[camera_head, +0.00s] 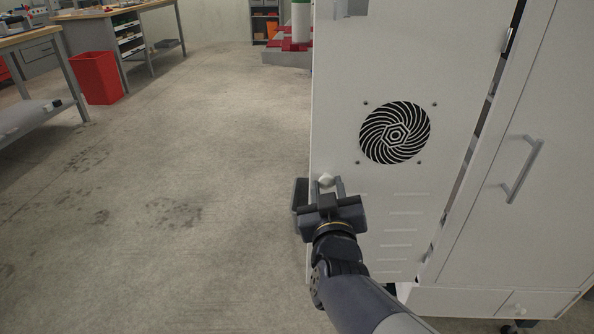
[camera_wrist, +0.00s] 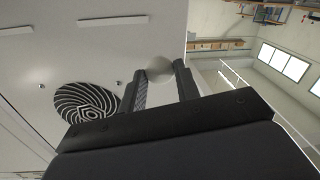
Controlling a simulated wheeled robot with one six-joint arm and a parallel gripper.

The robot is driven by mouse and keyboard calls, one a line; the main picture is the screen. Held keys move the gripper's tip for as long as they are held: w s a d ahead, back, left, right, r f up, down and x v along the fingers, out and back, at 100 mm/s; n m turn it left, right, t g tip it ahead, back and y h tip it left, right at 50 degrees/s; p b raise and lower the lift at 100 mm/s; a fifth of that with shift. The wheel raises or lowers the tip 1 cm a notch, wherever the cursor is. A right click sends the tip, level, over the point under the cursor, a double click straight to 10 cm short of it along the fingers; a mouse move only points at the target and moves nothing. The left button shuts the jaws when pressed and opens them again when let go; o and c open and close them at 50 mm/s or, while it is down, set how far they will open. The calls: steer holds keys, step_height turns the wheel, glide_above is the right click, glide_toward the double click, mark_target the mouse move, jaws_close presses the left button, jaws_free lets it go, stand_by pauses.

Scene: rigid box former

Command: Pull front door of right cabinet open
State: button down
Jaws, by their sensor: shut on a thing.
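The white cabinet door (camera_head: 450,60) stands upright at the right in the head view, with a round black fan grille (camera_head: 395,132) and several slots low down. It also fills the left of the wrist view (camera_wrist: 60,50). A small pale round knob (camera_head: 326,181) sits near the door's left edge. My gripper (camera_head: 326,186) is shut on this knob, which shows between the two fingertips in the wrist view (camera_wrist: 159,69). The fingers partly hide the knob. A dark slanting gap runs along the door's right side; I cannot tell how far the door is open.
Another white panel with a bar handle (camera_head: 523,168) stands right of the gap. A small lower panel with a knob (camera_head: 516,309) is below it. Open concrete floor (camera_head: 200,170) lies to the left. A red bin (camera_head: 97,78) and workbenches (camera_head: 120,10) are farther back.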

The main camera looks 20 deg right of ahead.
steer(key=shift+r, duration=0.1)
steer(key=c, duration=1)
jaws_free()
steer(key=shift+c, duration=0.2)
